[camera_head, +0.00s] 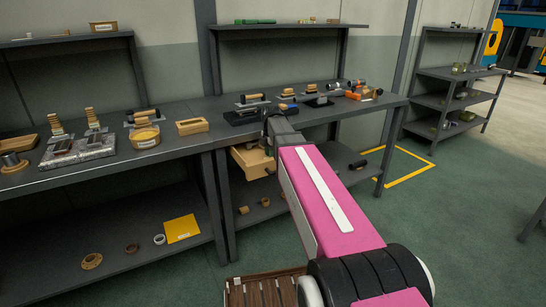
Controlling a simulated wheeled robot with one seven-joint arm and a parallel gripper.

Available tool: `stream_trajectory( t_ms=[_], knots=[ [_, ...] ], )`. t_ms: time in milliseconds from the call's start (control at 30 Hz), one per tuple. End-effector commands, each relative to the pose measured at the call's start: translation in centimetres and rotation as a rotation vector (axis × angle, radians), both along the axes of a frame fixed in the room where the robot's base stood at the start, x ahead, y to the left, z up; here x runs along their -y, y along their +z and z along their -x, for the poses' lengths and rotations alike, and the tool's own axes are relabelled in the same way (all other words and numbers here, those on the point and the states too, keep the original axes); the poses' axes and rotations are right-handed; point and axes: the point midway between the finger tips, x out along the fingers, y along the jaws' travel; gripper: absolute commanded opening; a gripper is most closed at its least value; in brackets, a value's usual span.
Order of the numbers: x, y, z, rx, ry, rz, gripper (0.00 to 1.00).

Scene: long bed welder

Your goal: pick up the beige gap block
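I cannot tell for certain which piece is the beige gap block. One candidate is a beige block with a dark recess (193,126) on the long grey bench, left of my arm. Small beige pieces (287,92) also sit on the bench to the right of my arm, and a small tan block (243,210) lies on the shelf below. The dark end of my arm, with my gripper (268,138), is at the bench's front edge beside an open wooden drawer (252,161). The fingers are too small and dark to read, and I see nothing held.
The grey bench (180,143) carries a granite plate (78,150), a bowl of yellow material (145,137), and handled tools (252,98). A yellow sheet (182,228) lies on the lower shelf. Open green floor lies to the right, before a shelf rack (455,98).

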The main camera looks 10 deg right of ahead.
Motion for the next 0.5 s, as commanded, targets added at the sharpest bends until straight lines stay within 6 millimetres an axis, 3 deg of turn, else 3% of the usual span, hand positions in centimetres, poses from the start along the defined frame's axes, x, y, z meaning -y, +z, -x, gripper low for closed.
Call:
stream_trajectory(
  t_ms=[300,500],
  knots=[
    [0.0,0.2,0.0,0.0,0.0,0.0,0.08],
    [0.0,1.3,0.0,0.001,0.0,0.0,0.08]
  ],
)
